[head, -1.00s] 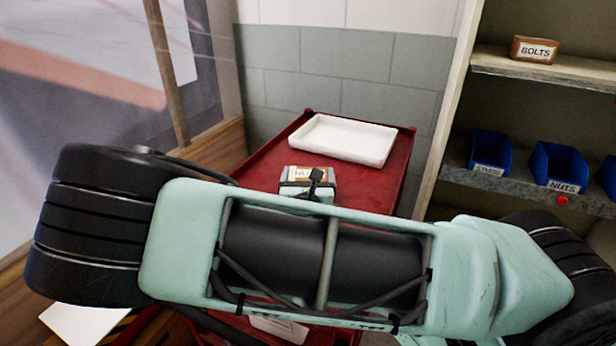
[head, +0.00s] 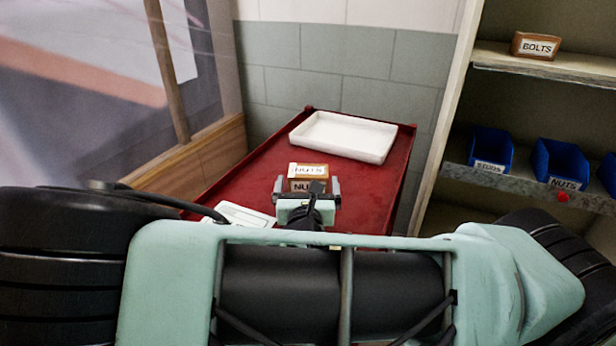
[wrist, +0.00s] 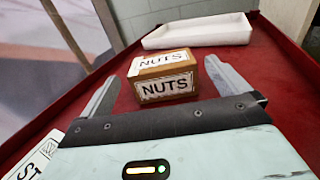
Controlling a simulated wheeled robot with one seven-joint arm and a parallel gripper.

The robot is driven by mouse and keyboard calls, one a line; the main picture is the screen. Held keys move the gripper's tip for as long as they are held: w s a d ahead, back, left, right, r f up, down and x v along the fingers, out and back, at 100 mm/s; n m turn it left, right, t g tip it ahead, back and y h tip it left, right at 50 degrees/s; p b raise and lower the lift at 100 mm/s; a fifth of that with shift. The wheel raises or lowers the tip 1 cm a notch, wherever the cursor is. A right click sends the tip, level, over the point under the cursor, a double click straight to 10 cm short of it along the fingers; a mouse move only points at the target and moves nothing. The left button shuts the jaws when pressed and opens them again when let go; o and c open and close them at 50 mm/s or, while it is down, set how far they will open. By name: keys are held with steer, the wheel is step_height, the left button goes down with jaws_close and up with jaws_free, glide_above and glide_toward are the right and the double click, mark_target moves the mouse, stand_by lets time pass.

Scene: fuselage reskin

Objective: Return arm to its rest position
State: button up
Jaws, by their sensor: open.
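My gripper (head: 307,188) is over the red cart top (head: 372,203), its jaws apart and empty. It also shows in the wrist view (wrist: 172,85), with one finger at each side. A brown box labelled NUTS (head: 308,172) rests on the cart just beyond the gripper. In the wrist view the NUTS box (wrist: 167,84) appears between and slightly ahead of the fingertips, with no finger visibly pressed on it.
A white tray (head: 343,137) lies at the cart's far end. A white labelled item (head: 243,214) lies left of the gripper. A shelf at right holds a BOLTS box (head: 536,46), a blue STUDS bin (head: 490,151) and a blue NUTS bin (head: 560,165). A wall stands behind.

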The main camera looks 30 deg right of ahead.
steer(key=shift+v, duration=1.1)
